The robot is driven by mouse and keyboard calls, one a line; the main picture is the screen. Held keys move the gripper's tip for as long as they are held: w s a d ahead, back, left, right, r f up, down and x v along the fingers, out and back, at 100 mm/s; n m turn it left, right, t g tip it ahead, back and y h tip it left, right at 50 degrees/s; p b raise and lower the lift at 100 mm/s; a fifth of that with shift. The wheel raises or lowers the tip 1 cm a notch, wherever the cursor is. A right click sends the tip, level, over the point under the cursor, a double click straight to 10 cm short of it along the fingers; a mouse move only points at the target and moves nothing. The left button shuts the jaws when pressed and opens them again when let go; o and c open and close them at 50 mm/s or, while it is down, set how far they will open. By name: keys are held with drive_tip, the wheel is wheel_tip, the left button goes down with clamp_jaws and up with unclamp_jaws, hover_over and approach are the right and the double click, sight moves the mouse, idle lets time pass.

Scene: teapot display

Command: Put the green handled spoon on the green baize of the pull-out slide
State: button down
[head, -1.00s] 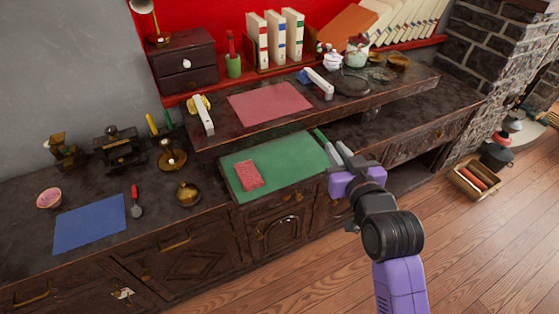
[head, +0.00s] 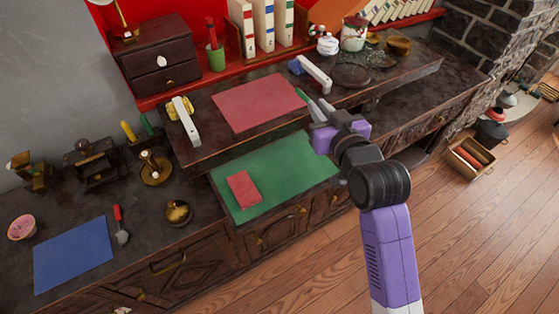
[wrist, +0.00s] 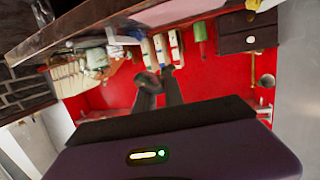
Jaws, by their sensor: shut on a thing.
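My gripper (head: 320,107) is shut on the green handled spoon (head: 302,96). The green handle sticks out past the fingertips toward the upper left in the head view; the rest of the spoon is hidden or too small to make out. The gripper appears in front of the raised shelf's front edge, up and right of the green baize. The green baize (head: 285,170) covers the pull-out slide below that shelf. A red block-like item (head: 243,189) lies on its left front part. In the wrist view the dark fingers (wrist: 160,80) are close together.
The raised shelf (head: 215,150) overhangs the back of the slide and bears a red mat (head: 258,102) and white-handled items (head: 186,120). A red handled spoon (head: 120,225) and a blue mat (head: 75,255) lie at left. The baize's middle and right are clear.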

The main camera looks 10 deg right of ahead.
sight(310, 167)
wheel_tip(310, 167, down, 20)
drive_tip(key=shift+r+b, duration=0.1)
drive_tip(key=shift+b, duration=0.85)
drive_tip(key=c, duration=1.5)
unclamp_jaws()
drive_tip(key=shift+o, duration=0.3)
drive_tip(key=s+r, duration=0.2)
drive_tip(key=s, duration=0.9)
drive_tip(key=shift+s+d+r+b, duration=0.2)
drive_tip(key=shift+s+d+b, duration=0.1)
drive_tip(key=shift+s+b, duration=0.05)
